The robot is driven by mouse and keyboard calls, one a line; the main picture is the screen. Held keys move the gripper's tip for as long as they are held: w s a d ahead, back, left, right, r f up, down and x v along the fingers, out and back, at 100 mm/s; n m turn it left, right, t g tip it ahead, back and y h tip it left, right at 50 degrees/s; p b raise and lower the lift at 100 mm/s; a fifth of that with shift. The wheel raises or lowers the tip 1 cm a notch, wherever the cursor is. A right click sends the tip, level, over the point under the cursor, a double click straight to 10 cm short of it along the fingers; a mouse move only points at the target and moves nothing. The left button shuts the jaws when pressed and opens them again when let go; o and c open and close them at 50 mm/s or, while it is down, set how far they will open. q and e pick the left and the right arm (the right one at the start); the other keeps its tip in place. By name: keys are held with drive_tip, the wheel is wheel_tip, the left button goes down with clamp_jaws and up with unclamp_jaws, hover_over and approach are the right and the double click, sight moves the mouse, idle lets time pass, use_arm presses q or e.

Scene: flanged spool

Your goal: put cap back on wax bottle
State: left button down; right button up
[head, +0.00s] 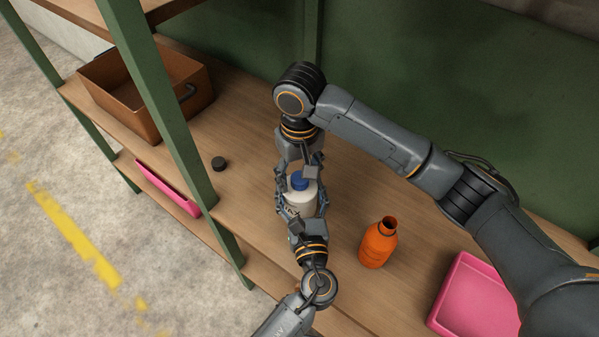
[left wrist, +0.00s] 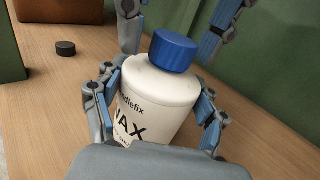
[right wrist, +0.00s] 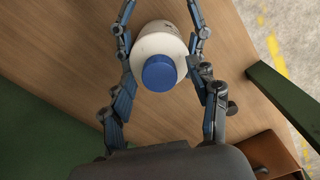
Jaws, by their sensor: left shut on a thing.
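The white wax bottle (head: 301,201) stands upright on the wooden shelf, with dark lettering that shows in the left wrist view (left wrist: 150,103). The blue cap (head: 299,181) sits on top of the bottle; whether it is fully seated cannot be told. In the right wrist view the cap (right wrist: 159,73) is seen from above. My left gripper (left wrist: 157,105) is shut on the bottle's body from the front side. My right gripper (right wrist: 160,60) is open, its fingers spread on either side of the cap with gaps between.
An open orange bottle (head: 378,244) stands to the right. A small black cap (head: 219,163) lies to the left. A brown box (head: 116,95), a pink bin (head: 166,189) and a pink tray (head: 448,292) are farther off. A green post (head: 177,125) rises at the front left.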

drive_tip(key=shift+r, duration=0.1)
wheel_tip(320, 180, up, 12)
idle(0.5)
use_arm(q)
drive_tip(key=shift+c, duration=0.2)
unclamp_jaws()
drive_tip(key=shift+s, duration=0.1)
drive_tip(key=s, duration=0.4)
drive_tip(key=s+d, duration=0.1)
drive_tip(key=s, duration=0.2)
drive_tip(key=s+d, duration=0.1)
drive_tip(key=s, duration=0.3)
drive_tip(key=shift+s, duration=0.35)
drive_tip(key=shift+a, duration=0.1)
